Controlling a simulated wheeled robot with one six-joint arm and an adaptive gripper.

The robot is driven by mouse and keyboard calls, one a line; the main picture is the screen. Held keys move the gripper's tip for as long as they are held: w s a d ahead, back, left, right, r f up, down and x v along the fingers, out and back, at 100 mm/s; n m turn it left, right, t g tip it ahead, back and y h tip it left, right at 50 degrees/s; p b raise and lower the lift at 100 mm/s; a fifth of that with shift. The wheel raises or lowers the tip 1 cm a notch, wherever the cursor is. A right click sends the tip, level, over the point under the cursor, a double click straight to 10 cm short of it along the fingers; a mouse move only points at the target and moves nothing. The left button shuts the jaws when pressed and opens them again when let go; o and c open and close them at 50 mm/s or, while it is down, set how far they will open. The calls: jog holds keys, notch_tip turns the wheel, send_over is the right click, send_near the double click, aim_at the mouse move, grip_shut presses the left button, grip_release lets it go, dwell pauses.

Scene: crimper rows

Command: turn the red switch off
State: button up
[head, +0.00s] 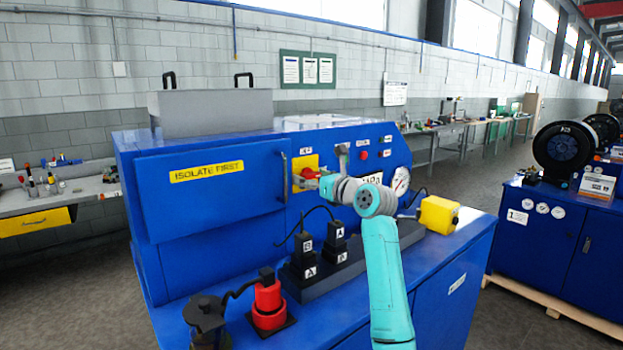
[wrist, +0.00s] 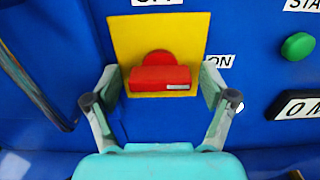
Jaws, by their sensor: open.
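The red switch (wrist: 160,79) sits on a yellow plate (wrist: 190,29) on the blue machine panel. Its red handle lies level in the wrist view, with a small pale mark at its right end, towards the "ON" label (wrist: 219,62). Another label (wrist: 157,2), partly cut off, is above the plate. In the head view the switch (head: 308,173) is partly covered by my gripper. My gripper (wrist: 162,82) is open, with one finger on each side of the handle. I cannot tell whether the fingers touch it.
A green button (wrist: 298,46) is right of the switch. A door handle (head: 285,177) is left of it. Black plugs (head: 303,247), a red connector (head: 268,300) and a yellow box (head: 437,214) stand on the ledge below. A gauge (head: 401,181) is right of my gripper.

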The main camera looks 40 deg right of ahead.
jog(key=c, duration=1.2)
jog(key=shift+o, duration=0.2)
jog(key=shift+n, duration=0.3)
jog(key=n, duration=0.3)
jog(key=shift+d+n, duration=0.1)
jog(key=shift+n, duration=0.2)
jog(key=n, duration=0.9)
jog(key=shift+d, duration=0.1)
jog(key=n, duration=0.4)
jog(key=shift+r+n, duration=0.1)
jog(key=shift+n, duration=0.2)
